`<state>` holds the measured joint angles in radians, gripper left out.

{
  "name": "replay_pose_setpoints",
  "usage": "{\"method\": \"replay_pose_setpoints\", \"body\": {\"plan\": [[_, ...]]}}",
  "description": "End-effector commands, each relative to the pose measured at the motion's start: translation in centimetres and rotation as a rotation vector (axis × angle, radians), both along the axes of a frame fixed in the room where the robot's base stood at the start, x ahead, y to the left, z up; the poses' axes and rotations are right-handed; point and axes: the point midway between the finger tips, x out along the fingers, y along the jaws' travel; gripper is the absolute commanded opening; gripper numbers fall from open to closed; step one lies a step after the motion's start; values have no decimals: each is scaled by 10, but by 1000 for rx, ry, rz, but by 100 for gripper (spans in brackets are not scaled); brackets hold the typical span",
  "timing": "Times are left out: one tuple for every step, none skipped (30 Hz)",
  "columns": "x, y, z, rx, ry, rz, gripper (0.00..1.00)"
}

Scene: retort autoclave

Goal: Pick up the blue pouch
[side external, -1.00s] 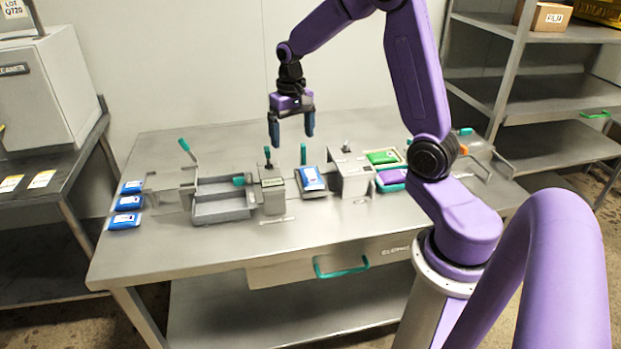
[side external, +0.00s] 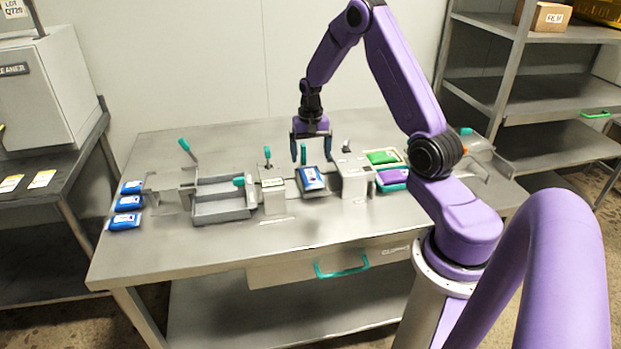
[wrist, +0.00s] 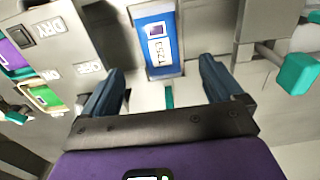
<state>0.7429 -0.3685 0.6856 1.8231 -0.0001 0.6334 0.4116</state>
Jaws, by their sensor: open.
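A blue pouch (side external: 311,178) with a white label lies in a slot between two grey metal blocks at the middle of the table. It also shows in the wrist view (wrist: 158,45), at the top centre, beyond my fingertips. My gripper (side external: 311,155) is above and just behind this pouch in the side view, pointing down. In the wrist view my gripper (wrist: 165,75) has its two dark blue fingers spread, with nothing between them. Several other blue pouches (side external: 127,204) lie in a column at the table's left end.
The grey blocks (side external: 352,178) (side external: 273,192) stand close on both sides of the pouch, with teal levers (side external: 267,156) nearby. A grey tray (side external: 220,208) is to the left. Green (side external: 382,157) and purple (side external: 392,178) pouches lie to the right. The front of the table is clear.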

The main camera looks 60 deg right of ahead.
Motion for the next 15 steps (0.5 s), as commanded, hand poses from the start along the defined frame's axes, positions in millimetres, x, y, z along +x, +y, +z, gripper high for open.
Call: {"method": "replay_pose_setpoints", "body": {"plan": [[-1, 0, -9, 1, 3, 0, 94], [-1, 0, -13, 1, 3, -1, 94], [-1, 0, -18, 1, 2, -1, 94], [0, 0, -21, 0, 1, -1, 94], [-1, 0, -23, 1, 2, 0, 94], [-1, 0, -26, 1, 2, 0, 94], [0, 0, -27, 1, 1, 0, 94], [0, 0, -28, 0, 0, 0, 94], [0, 0, -29, 0, 0, 0, 94], [0, 0, -31, 0, 0, 0, 94], [0, 0, -33, 0, 0, 0, 94], [0, -1, -37, 1, 2, 0, 94], [0, -1, -41, 1, 2, 0, 94], [0, -1, -45, 1, 2, 0, 94], [1, -2, -51, 1, 2, 1, 94]]}}
